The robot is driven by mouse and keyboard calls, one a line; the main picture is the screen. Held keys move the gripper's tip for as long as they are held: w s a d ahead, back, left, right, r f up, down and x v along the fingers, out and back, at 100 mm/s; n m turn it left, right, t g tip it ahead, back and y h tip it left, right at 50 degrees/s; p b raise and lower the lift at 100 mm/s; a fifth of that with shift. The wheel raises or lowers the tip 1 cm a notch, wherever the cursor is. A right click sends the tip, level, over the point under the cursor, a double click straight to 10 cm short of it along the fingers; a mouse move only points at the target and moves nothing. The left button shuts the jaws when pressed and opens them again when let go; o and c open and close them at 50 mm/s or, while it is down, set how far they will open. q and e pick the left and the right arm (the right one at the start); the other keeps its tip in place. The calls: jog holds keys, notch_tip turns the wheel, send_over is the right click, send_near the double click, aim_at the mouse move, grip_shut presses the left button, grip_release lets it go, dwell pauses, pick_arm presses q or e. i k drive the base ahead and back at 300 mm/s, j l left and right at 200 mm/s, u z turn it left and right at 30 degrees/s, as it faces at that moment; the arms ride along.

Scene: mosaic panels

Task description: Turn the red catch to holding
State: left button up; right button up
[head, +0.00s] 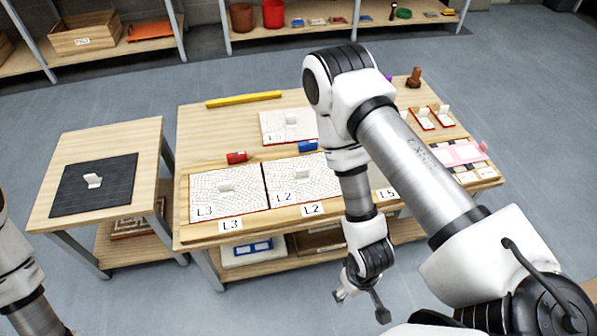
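The red catch (236,157) is a small red block on the work table, at the far edge of the mosaic panel marked L3 (215,205). Its exact turn is too small to read. A similar blue catch (307,146) sits at the far edge of the panel marked L2 (312,188). Both panels lie side by side, each with a small upright white grip. My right gripper (361,304) hangs in front of the table's near edge, fingers apart and empty, well away from the red catch. My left arm shows at the lower left; its gripper is out of view.
A third panel (278,132) lies behind the catches, and a yellow bar (243,99) lies at the back. My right arm covers the table's middle right. A side table (140,140) with a black mat (70,199) stands at left.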

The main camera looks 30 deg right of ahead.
aim_at(236, 158)
jog(key=i+j, duration=0.2)
jog(key=i, duration=0.35)
jog(key=i+j, duration=0.2)
jog(key=i, duration=0.4)
